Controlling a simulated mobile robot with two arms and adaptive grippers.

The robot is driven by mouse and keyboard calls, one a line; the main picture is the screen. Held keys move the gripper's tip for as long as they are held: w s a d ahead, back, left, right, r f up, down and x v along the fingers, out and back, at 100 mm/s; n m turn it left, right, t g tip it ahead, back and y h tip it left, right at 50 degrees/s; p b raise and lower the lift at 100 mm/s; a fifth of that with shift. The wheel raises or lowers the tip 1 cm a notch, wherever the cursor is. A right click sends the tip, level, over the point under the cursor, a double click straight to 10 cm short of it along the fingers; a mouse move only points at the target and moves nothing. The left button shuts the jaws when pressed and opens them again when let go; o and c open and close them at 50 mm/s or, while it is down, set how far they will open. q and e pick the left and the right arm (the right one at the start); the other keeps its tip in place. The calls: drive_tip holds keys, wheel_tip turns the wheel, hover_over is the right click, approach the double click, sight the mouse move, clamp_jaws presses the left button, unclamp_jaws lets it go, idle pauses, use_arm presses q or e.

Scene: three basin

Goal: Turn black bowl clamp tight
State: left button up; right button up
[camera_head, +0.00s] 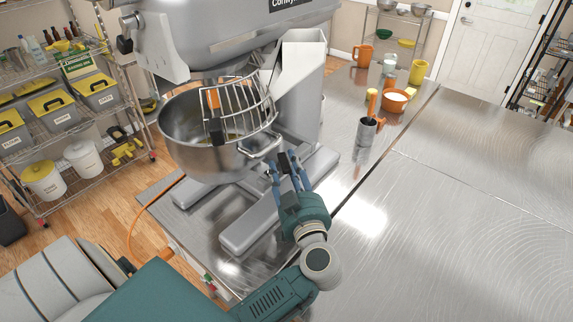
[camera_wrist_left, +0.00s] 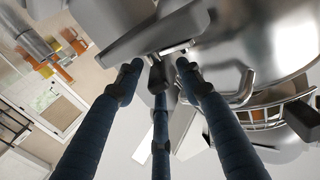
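The steel mixer bowl (camera_head: 190,160) hangs under the big mixer, with a bent wire handle at its right side. A small black clamp (camera_head: 283,160) sits by the bowl's right side, beside this handle. My left gripper (camera_head: 287,168) has its blue fingers spread on either side of the clamp. In the left wrist view the clamp (camera_wrist_left: 157,74) lies between the fingertips of the left gripper (camera_wrist_left: 158,78), and I see a gap on each side. Contact with the third finger below it cannot be told. My right gripper is in neither view.
The mixer's grey feet (camera_head: 255,220) stand on the steel table (camera_head: 470,200). A steel cup (camera_head: 366,132), an orange bowl (camera_head: 394,100) and a yellow cup (camera_head: 418,71) stand farther back. The table's right side is clear. A shelf (camera_head: 70,130) with bins stands at left.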

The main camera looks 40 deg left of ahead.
use_arm(q)
drive_tip(key=shift+c, duration=0.3)
clamp_jaws()
drive_tip(key=shift+a, duration=0.1)
